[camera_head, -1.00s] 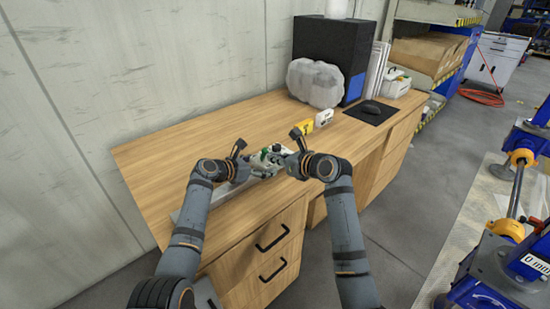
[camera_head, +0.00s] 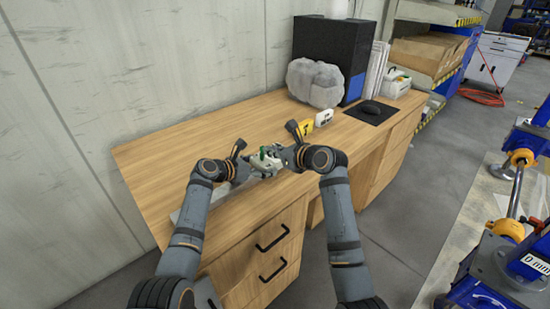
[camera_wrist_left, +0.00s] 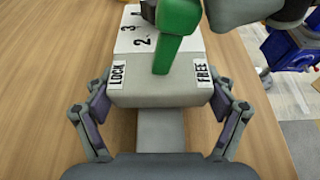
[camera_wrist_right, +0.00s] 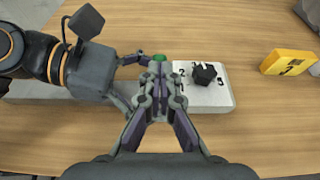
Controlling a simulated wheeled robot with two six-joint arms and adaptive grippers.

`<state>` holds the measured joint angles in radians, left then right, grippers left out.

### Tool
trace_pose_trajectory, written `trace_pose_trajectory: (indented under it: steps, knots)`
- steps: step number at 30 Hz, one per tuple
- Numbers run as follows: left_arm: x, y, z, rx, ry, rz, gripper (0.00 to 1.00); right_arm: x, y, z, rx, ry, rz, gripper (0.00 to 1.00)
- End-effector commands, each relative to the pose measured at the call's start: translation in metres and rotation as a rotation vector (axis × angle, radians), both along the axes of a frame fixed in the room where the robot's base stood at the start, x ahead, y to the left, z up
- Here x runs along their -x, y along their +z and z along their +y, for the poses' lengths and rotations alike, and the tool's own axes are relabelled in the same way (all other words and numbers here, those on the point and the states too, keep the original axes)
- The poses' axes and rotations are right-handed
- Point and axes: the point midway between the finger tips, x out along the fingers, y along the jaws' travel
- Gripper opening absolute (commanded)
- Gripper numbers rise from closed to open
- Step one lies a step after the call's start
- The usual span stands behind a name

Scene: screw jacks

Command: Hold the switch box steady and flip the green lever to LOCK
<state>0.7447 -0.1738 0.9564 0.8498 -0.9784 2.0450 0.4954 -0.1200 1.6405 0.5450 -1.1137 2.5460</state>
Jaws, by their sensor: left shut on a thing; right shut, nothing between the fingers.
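The pale grey switch box (camera_wrist_left: 160,90) lies on the wooden desk, with LOCK printed at left and FREE at right in the left wrist view. Its green lever (camera_wrist_left: 175,38) stands between the two labels, leaning slightly right toward its top. My left gripper (camera_wrist_left: 159,104) is shut on the box, one finger on each side. My right gripper (camera_wrist_right: 158,72) is shut and empty, its tips close beside the lever, whose green top (camera_wrist_right: 158,57) shows just beyond them. I cannot tell whether they touch. A black knob (camera_wrist_right: 204,74) sits on the box's numbered face.
A yellow numbered block (camera_head: 306,127) and a white one (camera_head: 324,118) stand right of the box. The desk's left part is clear.

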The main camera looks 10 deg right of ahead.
Motion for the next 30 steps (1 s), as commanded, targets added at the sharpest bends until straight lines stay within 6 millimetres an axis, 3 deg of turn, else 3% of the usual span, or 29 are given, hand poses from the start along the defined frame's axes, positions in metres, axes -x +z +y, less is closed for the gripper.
trace_pose_trajectory:
  steps: [13, 23, 30]
  knots:
    - [0.000, 0.000, 0.000, -0.001, 0.000, 0.001, 0.21, -0.022, 0.014, 0.016, 0.001, 0.000, -0.001, 0.00]
    - [0.000, 0.000, 0.000, -0.001, 0.000, 0.001, 0.21, -0.022, 0.016, 0.016, 0.001, -0.001, -0.001, 0.00]
    - [0.000, 0.000, 0.000, -0.001, 0.000, 0.001, 0.21, -0.022, 0.027, 0.016, 0.001, 0.000, -0.003, 0.00]
